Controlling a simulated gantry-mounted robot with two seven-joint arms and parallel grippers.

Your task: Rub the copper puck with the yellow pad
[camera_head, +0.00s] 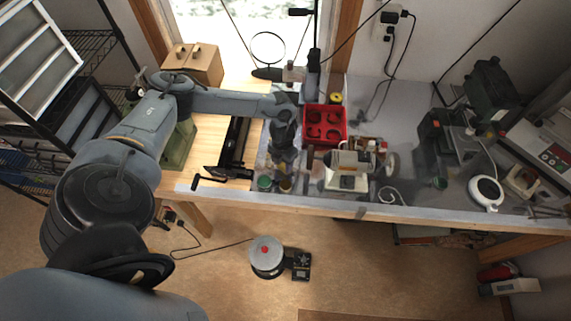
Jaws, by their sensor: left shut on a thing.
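My left gripper (284,174) points down at the front part of the workbench, left of the red tray. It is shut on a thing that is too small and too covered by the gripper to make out. A small dull-yellow patch (285,186) shows right below the fingers; I cannot tell whether it is the yellow pad or a jar. A green-topped jar (264,183) stands just left of it. I cannot make out the copper puck in this view. My right gripper is not in view.
A red tray (341,139) with round recesses sits behind and right of the gripper. A pale bench machine (350,162) stands to the right, and a dark vise-like frame (232,150) to the left. A yellow ring-shaped item (336,99) lies behind the tray. The bench's front edge (300,201) is close.

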